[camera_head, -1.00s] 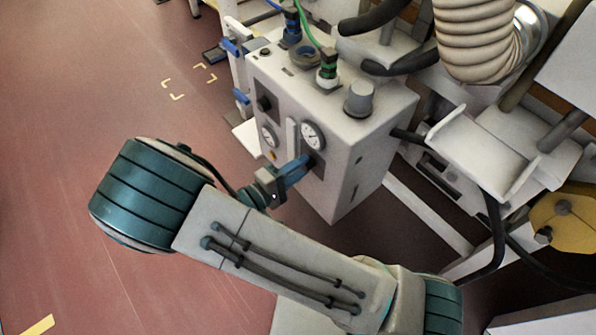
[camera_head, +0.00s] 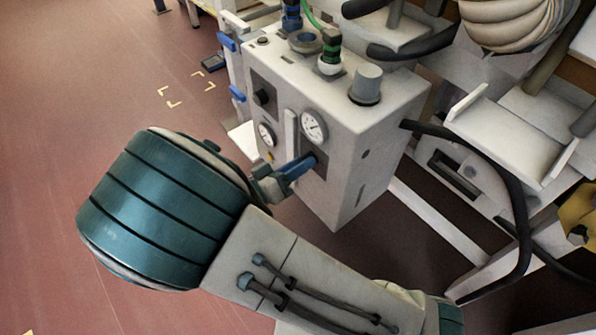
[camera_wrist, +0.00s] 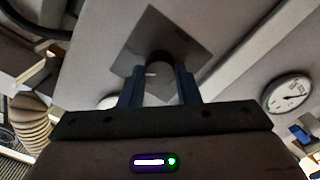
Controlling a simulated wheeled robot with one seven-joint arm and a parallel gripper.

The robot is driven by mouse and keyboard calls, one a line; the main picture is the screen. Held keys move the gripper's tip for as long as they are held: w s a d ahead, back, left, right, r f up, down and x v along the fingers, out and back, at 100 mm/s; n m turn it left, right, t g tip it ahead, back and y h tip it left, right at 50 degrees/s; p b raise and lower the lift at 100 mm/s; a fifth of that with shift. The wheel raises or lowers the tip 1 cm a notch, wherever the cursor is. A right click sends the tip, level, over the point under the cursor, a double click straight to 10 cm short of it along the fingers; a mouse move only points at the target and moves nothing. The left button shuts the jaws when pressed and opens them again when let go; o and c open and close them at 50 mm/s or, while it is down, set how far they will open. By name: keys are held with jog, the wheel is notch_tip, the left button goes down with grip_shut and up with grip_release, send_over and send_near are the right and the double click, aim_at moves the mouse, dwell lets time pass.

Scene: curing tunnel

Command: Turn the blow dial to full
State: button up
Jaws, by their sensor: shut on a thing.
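The control box (camera_head: 375,150) is pale grey, with dials and gauges on its front face. My gripper (camera_head: 310,162) is at the dark plate below the larger gauge, its blue fingers against the front. In the wrist view, my gripper (camera_wrist: 160,85) has a finger on either side of a dark round dial (camera_wrist: 159,60) and is shut on it. This dial sits on a grey square plate (camera_wrist: 190,40). The fingers hide much of it, and its pointer and marks cannot be read. Another dark knob (camera_head: 262,97) stands free at the upper left of the front.
A large gauge (camera_head: 314,126) and a small gauge (camera_head: 267,134) flank an upright pale bar (camera_head: 291,132). The large gauge also shows in the wrist view (camera_wrist: 288,94). A grey cylinder (camera_head: 367,83) stands on top. Black hoses (camera_head: 515,190) hang at the right. Open floor lies left.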

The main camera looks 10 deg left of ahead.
jog(key=shift+m+b, duration=1.85)
jog(key=shift+m, duration=0.25)
jog(key=o, duration=1)
jog(key=shift+c, duration=0.2)
jog(key=shift+s, duration=0.1)
jog(key=p+v, duration=0.2)
jog(key=v, duration=1.1)
jog(key=shift+s+a+p, duration=0.2)
jog(key=shift+a+p, duration=0.1)
jog(key=shift+p, duration=0.1)
